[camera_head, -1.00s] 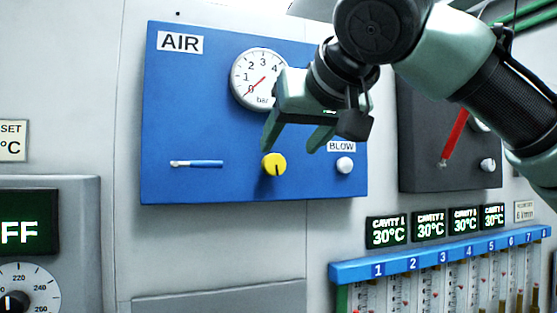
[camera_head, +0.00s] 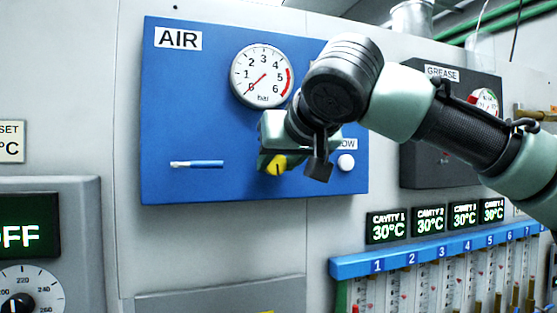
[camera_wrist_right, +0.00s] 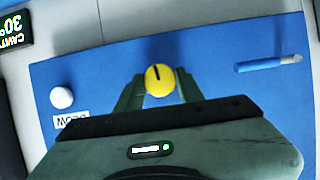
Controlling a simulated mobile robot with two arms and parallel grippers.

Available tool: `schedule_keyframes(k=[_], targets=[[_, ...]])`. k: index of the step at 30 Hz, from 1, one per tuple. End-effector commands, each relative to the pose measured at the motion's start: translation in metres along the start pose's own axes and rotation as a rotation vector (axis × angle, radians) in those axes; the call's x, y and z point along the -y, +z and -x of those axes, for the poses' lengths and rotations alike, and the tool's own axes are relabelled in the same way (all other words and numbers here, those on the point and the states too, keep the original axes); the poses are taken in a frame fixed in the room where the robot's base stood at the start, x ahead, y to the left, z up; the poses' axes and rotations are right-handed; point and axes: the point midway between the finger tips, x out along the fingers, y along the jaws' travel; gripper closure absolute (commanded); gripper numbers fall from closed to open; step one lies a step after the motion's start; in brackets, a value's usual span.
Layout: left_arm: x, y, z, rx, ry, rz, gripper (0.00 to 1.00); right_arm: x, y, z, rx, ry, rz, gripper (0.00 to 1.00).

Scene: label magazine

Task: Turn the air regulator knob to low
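The yellow air regulator knob (camera_head: 277,166) is on the blue AIR panel (camera_head: 215,110), under the round gauge (camera_head: 262,77). The gauge needle points down-left near 0. My right gripper (camera_head: 283,163) is at the knob and hides part of it in the head view. In the right wrist view the two fingers (camera_wrist_right: 159,88) stand apart, one on each side of the knob (camera_wrist_right: 159,79), with gaps visible between. The knob's dark mark runs from its middle to its upper edge in that view. My left gripper is not in view.
A white BLOW button (camera_head: 346,163) is right of the knob, close to my right gripper. A blue-handled lever (camera_head: 197,164) is on the panel's left. The dark GREASE panel (camera_head: 420,135) and blue numbered rail (camera_head: 440,252) are further right.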

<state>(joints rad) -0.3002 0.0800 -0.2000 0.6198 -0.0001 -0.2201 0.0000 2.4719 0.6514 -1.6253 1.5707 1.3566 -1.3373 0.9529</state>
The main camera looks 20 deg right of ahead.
Motion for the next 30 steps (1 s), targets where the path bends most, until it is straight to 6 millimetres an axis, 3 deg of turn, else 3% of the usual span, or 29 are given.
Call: schedule_keyframes(k=[1, 3, 17, 30], targets=[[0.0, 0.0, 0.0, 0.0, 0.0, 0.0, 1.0, 0.0, 0.0, 0.0, 0.0, 0.001, 0.0, 0.85], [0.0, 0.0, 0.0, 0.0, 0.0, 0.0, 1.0, -0.001, 0.0, 0.0, 0.0, 0.002, -0.001, 1.0], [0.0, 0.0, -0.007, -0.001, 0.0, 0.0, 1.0, 0.001, 0.003, -0.002, 0.001, 0.042, 0.102, 1.0], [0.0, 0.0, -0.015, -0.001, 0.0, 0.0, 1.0, 0.004, 0.002, -0.001, -0.008, 0.19, 0.46, 1.0]])
